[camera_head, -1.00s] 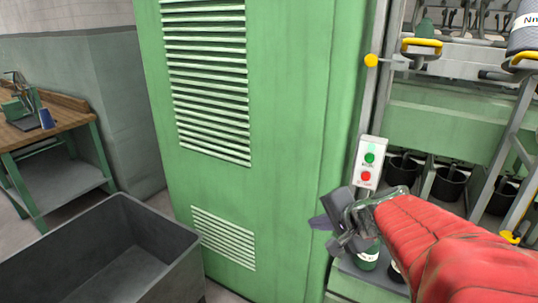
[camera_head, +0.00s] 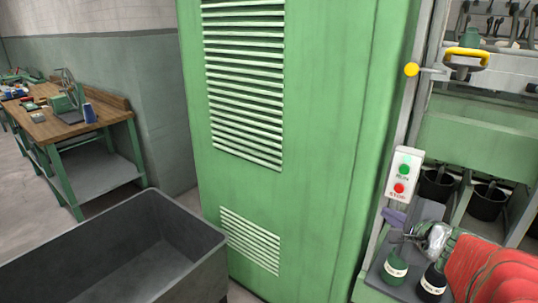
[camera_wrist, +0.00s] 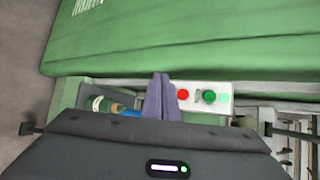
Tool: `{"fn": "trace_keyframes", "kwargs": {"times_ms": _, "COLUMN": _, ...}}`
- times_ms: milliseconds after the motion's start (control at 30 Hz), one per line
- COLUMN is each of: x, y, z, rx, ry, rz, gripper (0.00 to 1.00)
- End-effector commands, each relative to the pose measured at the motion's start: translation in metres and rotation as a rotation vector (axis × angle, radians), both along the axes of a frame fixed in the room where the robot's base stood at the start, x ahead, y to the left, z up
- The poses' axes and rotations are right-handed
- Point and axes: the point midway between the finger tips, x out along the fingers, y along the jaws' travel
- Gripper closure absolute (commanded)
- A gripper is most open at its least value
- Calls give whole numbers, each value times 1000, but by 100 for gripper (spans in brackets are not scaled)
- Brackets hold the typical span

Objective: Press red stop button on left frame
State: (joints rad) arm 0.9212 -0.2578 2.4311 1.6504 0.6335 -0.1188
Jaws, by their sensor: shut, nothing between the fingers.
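The white control box (camera_head: 403,175) is mounted on the right edge of the green spinning frame (camera_head: 330,120). It has a green run button (camera_head: 404,169) above a red stop button (camera_head: 399,188). In the wrist view the red stop button (camera_wrist: 183,94) lies just right of my fingertips, with the green button (camera_wrist: 209,96) further right. My gripper (camera_head: 398,216) is below the box in the head view, its purple fingers close under the red button. In the wrist view its fingers (camera_wrist: 160,80) are together and empty. I cannot tell whether they touch the box.
Labelled bottles (camera_head: 395,268) stand on a grey shelf below my gripper. Black pots (camera_head: 488,201) sit at the right. A dark grey bin (camera_head: 180,240) stands at the lower left, and a wooden workbench (camera_head: 70,120) is behind it. A yellow knob (camera_head: 411,69) sticks out above the box.

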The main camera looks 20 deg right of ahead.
Motion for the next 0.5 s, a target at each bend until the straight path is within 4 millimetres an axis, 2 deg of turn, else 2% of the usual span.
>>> {"fn": "trace_keyframes", "kwargs": {"times_ms": 267, "x": 8, "y": -12, "z": -1, "rx": 0, "ry": 1, "rz": -1, "gripper": 100}}
{"fn": "trace_keyframes", "kwargs": {"times_ms": 500, "x": 23, "y": -31, "z": -1, "rx": 0, "ry": 3, "rz": -1, "gripper": 100}}
